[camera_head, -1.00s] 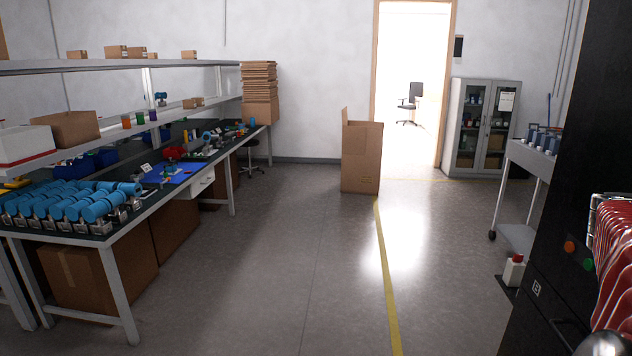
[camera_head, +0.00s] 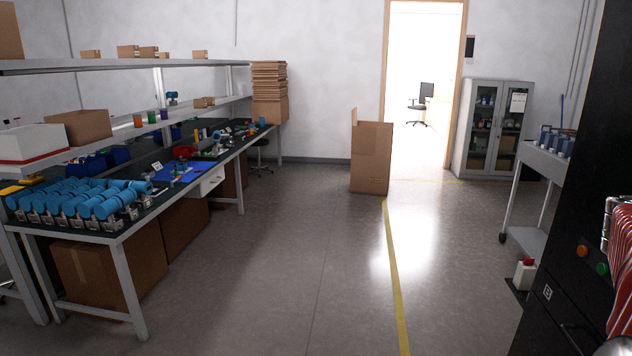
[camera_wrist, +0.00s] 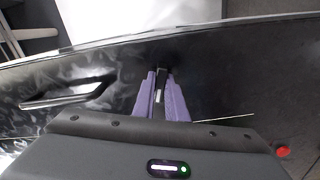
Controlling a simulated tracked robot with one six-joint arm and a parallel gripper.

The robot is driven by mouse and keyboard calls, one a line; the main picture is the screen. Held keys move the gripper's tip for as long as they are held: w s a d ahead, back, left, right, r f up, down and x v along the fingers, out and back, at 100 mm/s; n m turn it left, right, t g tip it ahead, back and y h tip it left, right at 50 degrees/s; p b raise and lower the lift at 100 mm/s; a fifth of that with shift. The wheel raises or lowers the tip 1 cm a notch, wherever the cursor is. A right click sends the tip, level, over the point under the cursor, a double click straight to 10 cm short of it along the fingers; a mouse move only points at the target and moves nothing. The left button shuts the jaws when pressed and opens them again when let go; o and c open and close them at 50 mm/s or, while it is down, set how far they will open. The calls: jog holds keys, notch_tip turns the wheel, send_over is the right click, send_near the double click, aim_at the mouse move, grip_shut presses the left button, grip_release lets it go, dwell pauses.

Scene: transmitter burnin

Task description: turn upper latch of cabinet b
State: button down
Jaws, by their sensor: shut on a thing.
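A long black handle (camera_wrist: 68,95) lies to the left of the fingers. My gripper is not visible in the head view.
A workbench (camera_head: 120,232) runs along the left, and an open carton (camera_head: 370,158) stands near the doorway. The middle floor is clear.

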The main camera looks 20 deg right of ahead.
jog(key=shift+f+n, duration=0.2)
jog(key=shift+n, duration=1.1)
jog(key=shift+n, duration=0.7)
jog(key=c, duration=1.2)
grip_release()
jog(key=shift+r, duration=0.15)
jog(key=shift+o, duration=0.2)
jog(key=v, duration=0.6)
